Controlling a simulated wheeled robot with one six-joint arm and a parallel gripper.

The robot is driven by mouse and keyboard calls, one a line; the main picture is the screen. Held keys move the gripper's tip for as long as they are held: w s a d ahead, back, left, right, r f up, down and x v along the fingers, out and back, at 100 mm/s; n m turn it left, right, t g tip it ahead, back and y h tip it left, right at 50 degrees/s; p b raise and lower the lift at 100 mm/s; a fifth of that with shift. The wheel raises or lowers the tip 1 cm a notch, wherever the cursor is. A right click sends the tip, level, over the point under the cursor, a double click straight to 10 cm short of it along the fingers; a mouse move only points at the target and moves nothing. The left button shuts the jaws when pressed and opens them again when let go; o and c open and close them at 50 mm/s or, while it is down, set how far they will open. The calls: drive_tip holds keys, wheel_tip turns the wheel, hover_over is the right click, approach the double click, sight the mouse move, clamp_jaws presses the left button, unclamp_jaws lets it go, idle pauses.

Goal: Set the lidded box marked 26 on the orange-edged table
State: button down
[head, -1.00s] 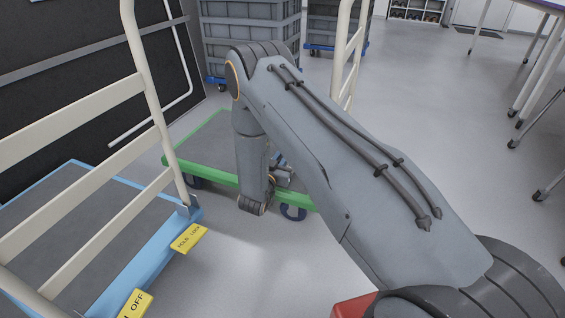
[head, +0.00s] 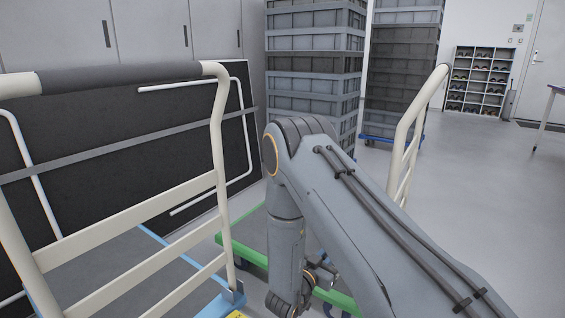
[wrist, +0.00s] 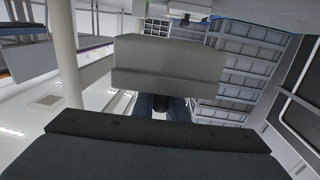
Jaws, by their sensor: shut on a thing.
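My gripper (head: 322,274) is partly hidden behind my arm in the head view. It is shut on a plain grey box-like block, taken as the lidded box (wrist: 168,65), which shows in the middle of the wrist view.
A blue-edged cart with a cream rail (head: 222,160) stands close on the left. A green-edged cart (head: 240,254) is behind my arm. Stacked grey crates (head: 312,80) and a shoe rack (head: 480,80) stand farther back. Open floor (head: 500,190) lies to the right.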

drive_tip(key=s+r+m+g+h+p, duration=0.1)
drive_tip(key=s+r, duration=0.3)
drive_tip(key=s, duration=0.7)
drive_tip(key=s+r+m+g+h, duration=0.1)
drive_tip(key=s+r, duration=0.2)
drive_tip(key=s, duration=0.8)
drive_tip(key=w+r+n+t+y+p, duration=0.25)
drive_tip(key=w+r+p, duration=0.25)
drive_tip(key=r+p, duration=0.55)
drive_tip(key=w+r+n+t+y+p, duration=0.25)
drive_tip(key=w+r+y+p, duration=0.2)
drive_tip(key=r+p, duration=0.6)
drive_tip(key=w+r+n+t+y+p, duration=0.1)
drive_tip(key=w+r+n+y+p, duration=0.15)
drive_tip(key=r+p, duration=0.75)
drive_tip(key=w+r+n+y+p, duration=0.1)
drive_tip(key=r+n+y+p, duration=0.45)
drive_tip(key=r, duration=0.85)
drive_tip(key=s+f+m, duration=0.1)
drive_tip(key=s+f, duration=0.3)
drive_tip(key=f, duration=0.3)
drive_tip(key=s+f+m+h+p, duration=0.1)
drive_tip(key=s+f, duration=0.3)
drive_tip(key=f, duration=0.4)
drive_tip(key=shift+d+f+m, duration=0.2)
drive_tip(key=shift+d+m, duration=0.2)
drive_tip(key=shift+s, duration=0.1)
